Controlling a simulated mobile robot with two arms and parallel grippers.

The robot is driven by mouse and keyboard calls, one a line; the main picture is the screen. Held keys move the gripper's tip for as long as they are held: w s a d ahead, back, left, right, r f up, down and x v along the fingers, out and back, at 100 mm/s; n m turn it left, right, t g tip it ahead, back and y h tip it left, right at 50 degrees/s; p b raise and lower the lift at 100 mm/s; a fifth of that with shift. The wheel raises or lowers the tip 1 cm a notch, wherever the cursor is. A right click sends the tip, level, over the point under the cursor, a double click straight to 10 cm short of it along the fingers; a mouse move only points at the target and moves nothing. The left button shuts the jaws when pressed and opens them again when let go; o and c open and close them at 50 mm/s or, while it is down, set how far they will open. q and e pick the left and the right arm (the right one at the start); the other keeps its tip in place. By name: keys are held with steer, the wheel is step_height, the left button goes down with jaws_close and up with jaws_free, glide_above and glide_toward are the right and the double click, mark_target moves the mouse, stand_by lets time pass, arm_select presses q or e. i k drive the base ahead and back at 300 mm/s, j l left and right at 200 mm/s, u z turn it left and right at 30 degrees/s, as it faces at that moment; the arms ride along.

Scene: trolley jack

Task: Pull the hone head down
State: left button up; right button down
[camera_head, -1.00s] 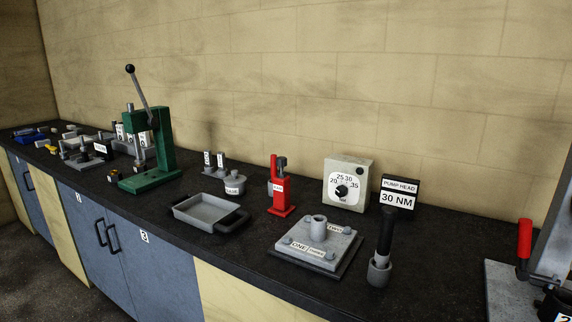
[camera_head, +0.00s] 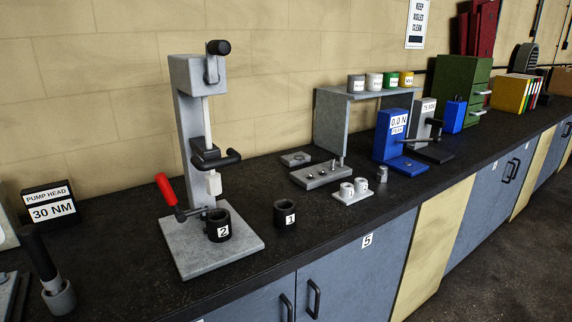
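The honing stand is a grey column (camera_head: 190,130) on a square grey base plate (camera_head: 238,245), with a black knob crank at its top. The hone head (camera_head: 210,156) is a dark carriage with a black side handle (camera_head: 233,157), about midway up the column. A pale block (camera_head: 214,183) hangs under it. A black cylinder marked 2 (camera_head: 219,226) stands on the base plate, below and apart from the pale block. A red-handled lever (camera_head: 166,190) sticks out left, low on the column. Neither of my grippers is in view.
A black cylinder marked 1 (camera_head: 285,214) stands on the bench right of the base plate. A "30 NM" sign (camera_head: 52,206) and a dark-handled tool (camera_head: 46,270) are at left. A grey shelf (camera_head: 332,128) and a blue "0.0 N" device (camera_head: 393,140) stand farther right.

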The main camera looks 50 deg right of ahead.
mark_target(210, 153)
steer(key=z, duration=1)
